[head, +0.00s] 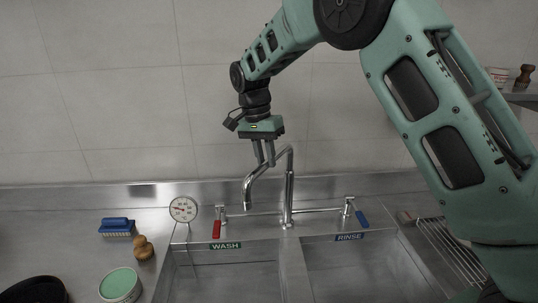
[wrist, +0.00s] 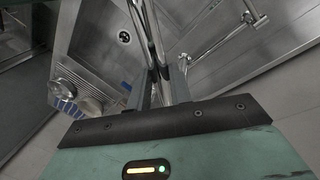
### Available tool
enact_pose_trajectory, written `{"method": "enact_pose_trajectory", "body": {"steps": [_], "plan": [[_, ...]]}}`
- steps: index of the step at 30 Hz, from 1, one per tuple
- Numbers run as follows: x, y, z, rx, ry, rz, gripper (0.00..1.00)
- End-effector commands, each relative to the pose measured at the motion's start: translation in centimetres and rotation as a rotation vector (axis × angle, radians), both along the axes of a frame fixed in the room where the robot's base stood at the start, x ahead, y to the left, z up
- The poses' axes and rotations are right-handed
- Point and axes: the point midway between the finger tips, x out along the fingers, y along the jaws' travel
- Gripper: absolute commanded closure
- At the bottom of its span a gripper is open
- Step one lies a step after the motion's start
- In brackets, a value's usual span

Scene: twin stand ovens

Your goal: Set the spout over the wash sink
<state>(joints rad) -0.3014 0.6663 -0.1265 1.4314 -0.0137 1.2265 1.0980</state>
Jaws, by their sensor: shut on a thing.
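A chrome tap post (head: 289,195) stands on the back ledge between two basins. Its spout (head: 262,172) bends left from the top of the post, and its downturned tip hangs on the WASH side; I cannot tell exactly how far it reaches over the basin. My gripper (head: 265,158) points down from above and is shut on the spout. In the wrist view the spout (wrist: 152,50) runs between my two fingers (wrist: 160,90). The wash sink (head: 225,278) is the left basin, under the green WASH label (head: 225,246). The rinse sink (head: 350,270) is the right basin.
A red lever (head: 216,229) and a blue lever (head: 361,219) flank the post. A round dial thermometer (head: 183,209), blue brush (head: 117,227), wooden knob-shaped item (head: 143,247) and green-topped tub (head: 120,285) stand left. A wire rack (head: 450,250) lies right.

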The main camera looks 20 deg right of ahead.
Motion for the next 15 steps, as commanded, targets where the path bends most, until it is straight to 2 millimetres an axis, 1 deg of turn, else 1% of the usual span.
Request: {"method": "enact_pose_trajectory", "body": {"steps": [1,12,13,14,15], "plan": [[0.24,0.05,0.22,0.002,-0.008,-0.007,1.00],[0.38,0.12,0.27,0.004,-0.013,-0.011,1.00],[0.39,0.13,0.27,0.005,-0.014,-0.010,0.71],[0.39,0.13,0.27,0.005,-0.014,-0.010,0.63],[0.37,0.13,0.25,0.004,-0.013,-0.010,0.58]]}}
